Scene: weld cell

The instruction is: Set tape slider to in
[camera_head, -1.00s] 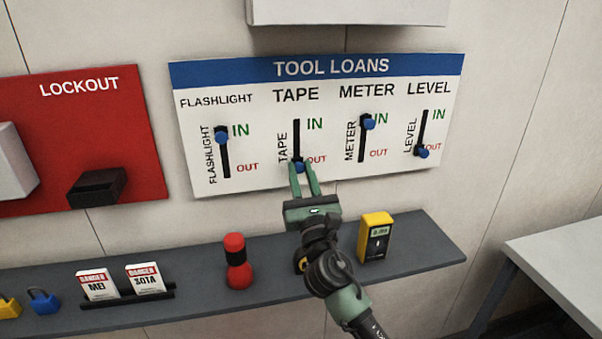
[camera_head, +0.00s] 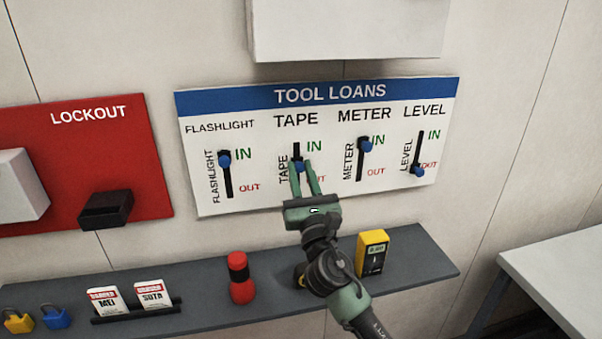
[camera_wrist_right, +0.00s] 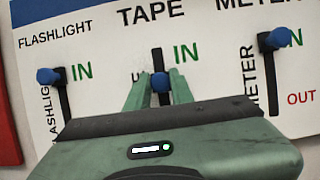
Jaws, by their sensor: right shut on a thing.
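The white tool loans board (camera_head: 210,195) has a tape slider with a blue knob (camera_head: 299,167) in a black vertical slot. The knob sits about midway along the slot, below the green IN label. My right gripper (camera_head: 306,166) is shut on this knob, one finger on each side. The knob also shows between the fingertips in the right wrist view (camera_wrist_right: 160,82), with bare slot above it. The fingers hide the lower slot and part of the red OUT label. My left gripper is not in view.
The flashlight knob (camera_head: 224,160) and meter knob (camera_head: 365,144) are up at IN; the level knob (camera_head: 417,170) is down at OUT. Below is a grey shelf (camera_head: 210,277) with a red flashlight (camera_head: 240,277) and yellow meter (camera_head: 372,253). A white box (camera_head: 345,30) hangs above.

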